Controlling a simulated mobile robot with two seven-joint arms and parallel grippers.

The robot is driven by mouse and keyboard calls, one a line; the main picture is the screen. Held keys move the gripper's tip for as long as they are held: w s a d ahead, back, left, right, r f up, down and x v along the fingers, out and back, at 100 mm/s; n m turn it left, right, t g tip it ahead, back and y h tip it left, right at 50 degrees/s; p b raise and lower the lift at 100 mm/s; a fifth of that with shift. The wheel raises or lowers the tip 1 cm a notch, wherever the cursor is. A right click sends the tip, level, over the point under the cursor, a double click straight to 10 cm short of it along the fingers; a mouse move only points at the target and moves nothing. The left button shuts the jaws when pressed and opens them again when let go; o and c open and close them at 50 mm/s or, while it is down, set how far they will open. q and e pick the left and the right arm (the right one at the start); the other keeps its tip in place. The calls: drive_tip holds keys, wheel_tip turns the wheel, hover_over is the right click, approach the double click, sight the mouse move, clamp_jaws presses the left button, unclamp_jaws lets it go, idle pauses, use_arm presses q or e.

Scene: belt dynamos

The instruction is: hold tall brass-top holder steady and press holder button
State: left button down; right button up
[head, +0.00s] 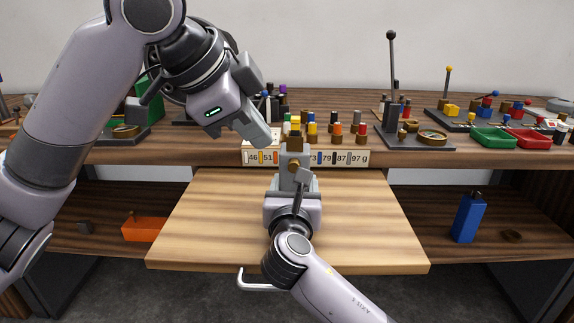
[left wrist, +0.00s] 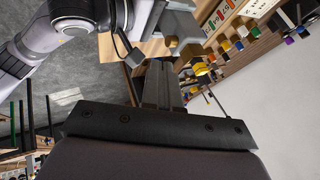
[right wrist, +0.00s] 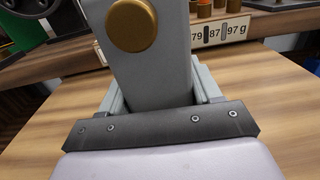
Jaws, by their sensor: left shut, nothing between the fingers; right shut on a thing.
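The tall brass-top holder is a grey upright block (head: 283,180) with a brass top (head: 295,140) and a round brass button (head: 293,167) on its near face. My right gripper (head: 292,197) is shut on its lower part. In the right wrist view the grey body (right wrist: 150,70) stands between the fingers, with the button (right wrist: 131,25) above them. My left gripper (head: 262,138) is shut and empty, up and to the left of the brass top, apart from it in the head view. In the left wrist view its fingers (left wrist: 162,85) point toward the holder's brass part (left wrist: 171,43).
Behind the holder, a number strip (head: 347,158) lines the shelf edge, with several coloured-top weights (head: 337,130) above it. A wooden board (head: 380,230) lies below, mostly clear. A blue block (head: 467,218) stands right; an orange block (head: 145,228) lies left.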

sight(290, 163)
drive_tip(key=shift+f, duration=0.15)
use_arm(q)
drive_tip(key=x, duration=1)
drive_tip(key=shift+d, duration=0.1)
drive_tip(key=shift+w, duration=1.1)
use_arm(e)
drive_tip(key=shift+a, duration=0.1)
drive_tip(key=shift+s, duration=0.1)
